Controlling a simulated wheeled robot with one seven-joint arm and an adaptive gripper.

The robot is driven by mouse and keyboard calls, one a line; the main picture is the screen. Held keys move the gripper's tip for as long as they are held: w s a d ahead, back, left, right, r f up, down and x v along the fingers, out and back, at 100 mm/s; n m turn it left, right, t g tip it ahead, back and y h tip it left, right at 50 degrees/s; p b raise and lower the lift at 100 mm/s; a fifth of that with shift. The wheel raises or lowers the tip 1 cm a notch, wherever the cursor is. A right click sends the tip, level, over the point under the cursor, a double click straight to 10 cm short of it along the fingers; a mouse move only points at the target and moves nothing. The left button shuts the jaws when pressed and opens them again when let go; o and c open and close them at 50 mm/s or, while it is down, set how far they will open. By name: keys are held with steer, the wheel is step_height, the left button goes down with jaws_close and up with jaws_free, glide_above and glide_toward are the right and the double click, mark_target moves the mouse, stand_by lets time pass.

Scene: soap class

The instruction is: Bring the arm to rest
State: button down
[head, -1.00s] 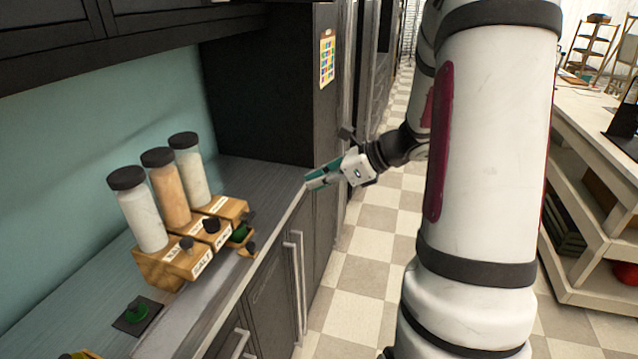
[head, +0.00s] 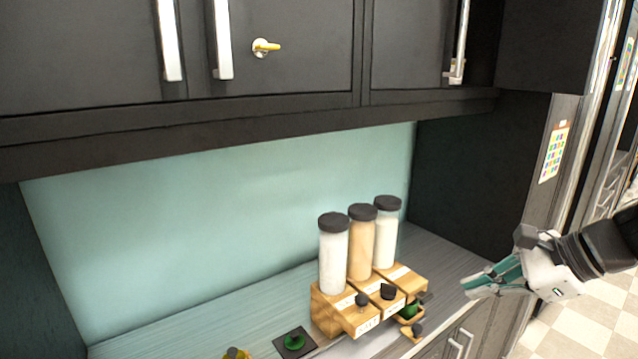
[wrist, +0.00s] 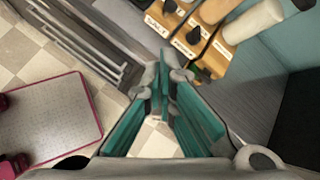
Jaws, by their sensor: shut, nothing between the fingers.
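My gripper (head: 480,284) is at the right of the head view, in front of the counter's edge and to the right of the dispensers. In the wrist view its teal fingers (wrist: 162,92) meet at the tips with nothing between them. The part of my arm behind the wrist leaves the head view at the right edge.
A wooden dispenser rack (head: 328,310) with three dark-lidded jars (head: 361,245) stands on the counter (head: 225,335). A green knob on a dark plate (head: 295,342) lies left of it. Dark cabinets (head: 290,60) hang above. Tiled floor (head: 570,335) is clear at right.

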steer(key=s+a+r+n+h, duration=0.2)
steer(key=s+a+n+h, duration=0.1)
steer(key=s+n, duration=0.4)
steer(key=s+a+r+n+h+b, duration=0.1)
steer(key=s+a+r+n+h, duration=0.2)
steer(key=n, duration=1.1)
steer(key=s+a, duration=0.2)
steer(key=s, duration=0.2)
steer(key=shift+a+r+h, duration=0.25)
steer(key=shift+r+h, duration=0.1)
steer(key=shift+h, duration=0.05)
